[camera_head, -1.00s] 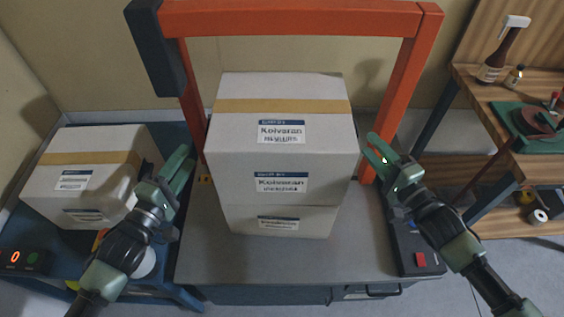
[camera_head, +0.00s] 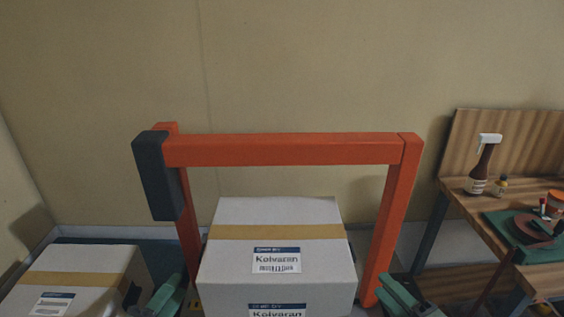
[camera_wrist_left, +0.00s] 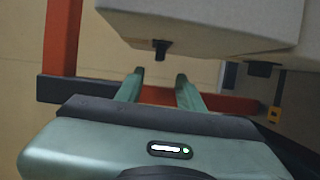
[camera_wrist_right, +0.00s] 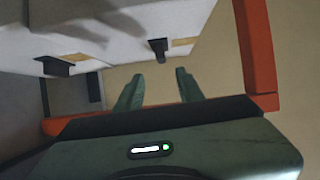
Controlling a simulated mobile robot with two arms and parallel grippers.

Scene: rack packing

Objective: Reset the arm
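My left gripper (camera_head: 167,297) shows at the bottom edge of the head view, between the left box and the stacked boxes. In the left wrist view its two fingers (camera_wrist_left: 160,78) are apart with nothing between them. My right gripper (camera_head: 408,298) is at the bottom edge, right of the stack. In the right wrist view its fingers (camera_wrist_right: 158,82) are also apart and empty. Most of both arms lies below the head view.
Another white box (camera_head: 75,262) sits at the left. A wooden bench (camera_head: 465,197) at the right holds a spray bottle (camera_head: 480,170) and small items. The wall behind is bare.

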